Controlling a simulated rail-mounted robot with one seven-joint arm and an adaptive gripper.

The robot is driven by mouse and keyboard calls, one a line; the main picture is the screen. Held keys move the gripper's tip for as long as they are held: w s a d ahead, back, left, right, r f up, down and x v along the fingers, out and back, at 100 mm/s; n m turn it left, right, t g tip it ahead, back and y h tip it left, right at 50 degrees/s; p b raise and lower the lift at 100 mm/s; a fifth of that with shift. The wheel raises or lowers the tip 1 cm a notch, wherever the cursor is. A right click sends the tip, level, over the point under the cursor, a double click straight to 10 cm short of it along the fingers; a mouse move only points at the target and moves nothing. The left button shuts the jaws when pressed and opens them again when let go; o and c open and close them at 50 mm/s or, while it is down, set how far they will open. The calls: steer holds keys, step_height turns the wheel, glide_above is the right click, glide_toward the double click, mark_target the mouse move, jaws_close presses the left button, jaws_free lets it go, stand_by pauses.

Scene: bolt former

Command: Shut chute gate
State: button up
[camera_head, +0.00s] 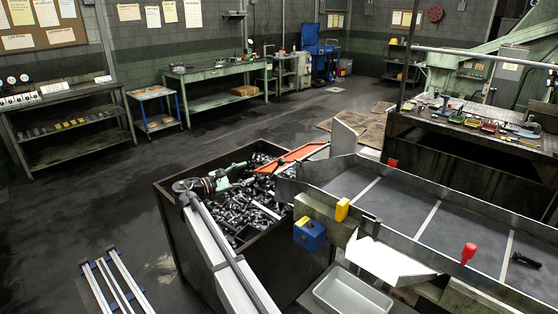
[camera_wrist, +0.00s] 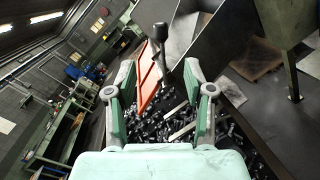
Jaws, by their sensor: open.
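The chute gate is an orange-red flap (camera_head: 303,153) that lies out over the bolt bin (camera_head: 163,202) at the chute's end, and it also shows in the wrist view (camera_wrist: 148,80). A grey lever with a dark knob (camera_wrist: 158,33) stands beside it in the wrist view. My gripper (camera_head: 250,179) is over the bin, beside the near end of the flap. In the wrist view my gripper (camera_wrist: 158,68) is open, with the flap and lever seen between its fingers. I cannot tell whether a finger touches either.
The metal chute (camera_head: 360,180) with dividing strips runs to the right. A blue box (camera_head: 309,235) with a yellow top and a yellow block (camera_head: 342,210) are by its end. A grey tray (camera_head: 352,292) lies in front. Open floor is on the left.

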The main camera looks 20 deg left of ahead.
mark_target(280, 161)
steer(key=p+x, duration=0.4)
steer(key=x, duration=1.1)
steer(key=shift+w+d+p, duration=0.2)
steer(key=shift+w+p, duration=0.1)
steer(key=shift+p, duration=0.1)
steer(key=shift+w+d+f, duration=0.1)
steer(key=shift+w+d, duration=0.3)
steer(key=shift+w, duration=0.15)
jaws_close()
